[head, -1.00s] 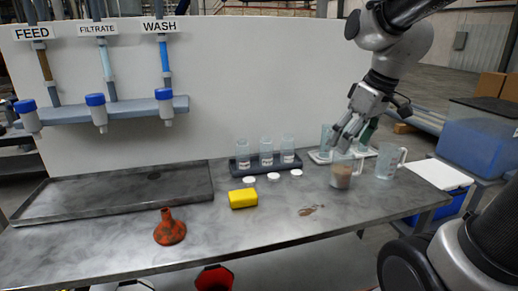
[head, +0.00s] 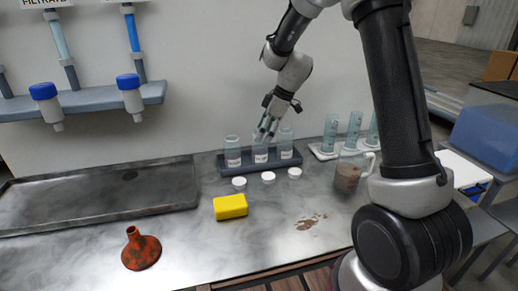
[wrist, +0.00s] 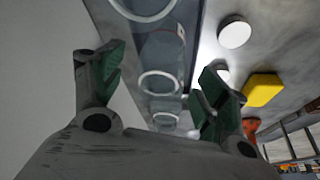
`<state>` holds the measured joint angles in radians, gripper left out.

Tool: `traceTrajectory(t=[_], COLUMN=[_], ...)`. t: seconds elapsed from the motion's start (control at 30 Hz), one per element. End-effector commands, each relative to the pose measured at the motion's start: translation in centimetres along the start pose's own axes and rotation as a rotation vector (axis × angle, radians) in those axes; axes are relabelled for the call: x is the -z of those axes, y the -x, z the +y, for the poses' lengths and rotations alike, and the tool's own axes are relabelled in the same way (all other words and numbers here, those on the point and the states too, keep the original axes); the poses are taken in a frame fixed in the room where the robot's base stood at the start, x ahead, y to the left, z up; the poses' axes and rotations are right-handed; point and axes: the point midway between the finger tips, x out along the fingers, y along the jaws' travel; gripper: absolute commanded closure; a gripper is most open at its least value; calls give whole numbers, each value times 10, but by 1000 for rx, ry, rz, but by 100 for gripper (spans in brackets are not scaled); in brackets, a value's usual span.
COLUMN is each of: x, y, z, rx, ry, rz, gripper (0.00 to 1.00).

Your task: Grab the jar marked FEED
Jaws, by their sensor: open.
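Three clear, uncapped jars with white labels stand upright in a dark rack (head: 240,170): a left jar (head: 232,150), a middle jar (head: 260,156) and a right jar (head: 286,148). The label lettering is too small to read surely, so I cannot tell which is FEED. My gripper (head: 267,132) is open above the rack, at the middle jar's top and partly in front of it. In the wrist view the open fingers (wrist: 160,72) show with the jars' round rims between and beyond them. Nothing is held; contact cannot be told.
Three white lids (head: 268,177) lie in front of the rack. A yellow sponge (head: 230,206), an orange-red funnel (head: 141,250) and a brown spill (head: 309,222) are nearer. A jug with brown contents (head: 347,175) and cylinders (head: 354,130) stand right. A tray (head: 100,204) lies left.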

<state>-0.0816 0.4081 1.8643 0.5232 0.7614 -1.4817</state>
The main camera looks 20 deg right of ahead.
Motion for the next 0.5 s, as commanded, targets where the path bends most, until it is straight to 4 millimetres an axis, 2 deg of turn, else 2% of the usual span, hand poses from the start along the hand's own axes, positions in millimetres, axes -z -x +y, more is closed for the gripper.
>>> traceTrajectory(t=[0.3,0.5], x=[-1,-1], y=[-44,-48], z=[-1,-1], rx=[1,-1], ry=[0,-1], rz=[-2,0], gripper=[26,26])
